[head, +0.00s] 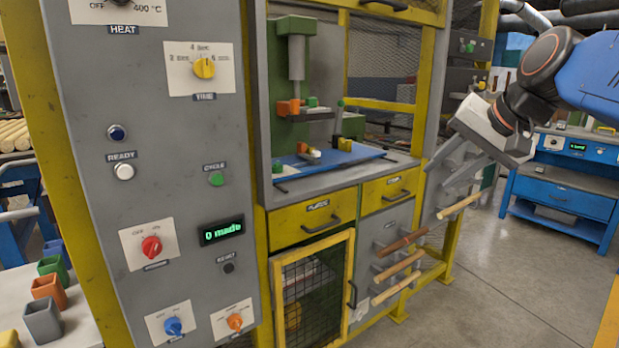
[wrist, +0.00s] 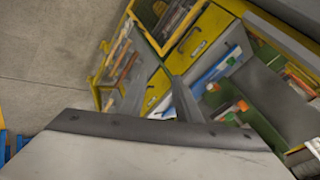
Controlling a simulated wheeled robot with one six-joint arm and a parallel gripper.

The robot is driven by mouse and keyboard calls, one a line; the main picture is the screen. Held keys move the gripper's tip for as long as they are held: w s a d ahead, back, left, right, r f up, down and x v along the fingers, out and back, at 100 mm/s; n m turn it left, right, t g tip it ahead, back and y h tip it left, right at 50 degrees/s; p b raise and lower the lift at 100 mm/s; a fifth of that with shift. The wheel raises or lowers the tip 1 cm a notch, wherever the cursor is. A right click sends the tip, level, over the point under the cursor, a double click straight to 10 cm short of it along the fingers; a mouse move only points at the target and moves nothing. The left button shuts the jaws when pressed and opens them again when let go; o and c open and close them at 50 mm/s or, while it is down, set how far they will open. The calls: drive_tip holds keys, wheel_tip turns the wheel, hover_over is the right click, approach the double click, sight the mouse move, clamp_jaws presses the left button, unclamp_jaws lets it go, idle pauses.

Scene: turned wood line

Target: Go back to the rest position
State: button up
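My gripper (head: 446,176) is at the right of the head view, raised in front of the right end of the grey and yellow machine (head: 386,207). Its pale body tilts down to the left, with two grey fingers apart and nothing seen between them. In the wrist view my gripper (wrist: 160,88) points at the machine, with the yellow drawers (wrist: 187,42) and the blue work plate (wrist: 222,68) beyond it. Whether the fingers touch the machine's side is hard to tell.
A control panel (head: 177,262) with knobs and a "0 made" display stands at the left. Wooden-handled tools (head: 401,242) hang on the machine's right side, close below my gripper. A blue bench (head: 562,188) stands behind right. Grey floor (head: 492,290) is clear at the lower right.

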drive_tip(key=s+f+n+g+h, duration=0.1)
drive_tip(key=s+f+n, duration=0.1)
drive_tip(key=s+f, duration=0.4)
drive_tip(key=s+d+f+n+g+h, duration=0.1)
drive_tip(key=s+f+n, duration=0.1)
drive_tip(key=s+f, duration=0.5)
drive_tip(key=s+d+f+n+g+h, duration=0.1)
drive_tip(key=s+f, duration=0.5)
drive_tip(key=f, duration=1)
drive_tip(key=shift+s+d+n, duration=0.15)
drive_tip(key=shift+d+n, duration=0.1)
drive_tip(key=shift+n, duration=0.25)
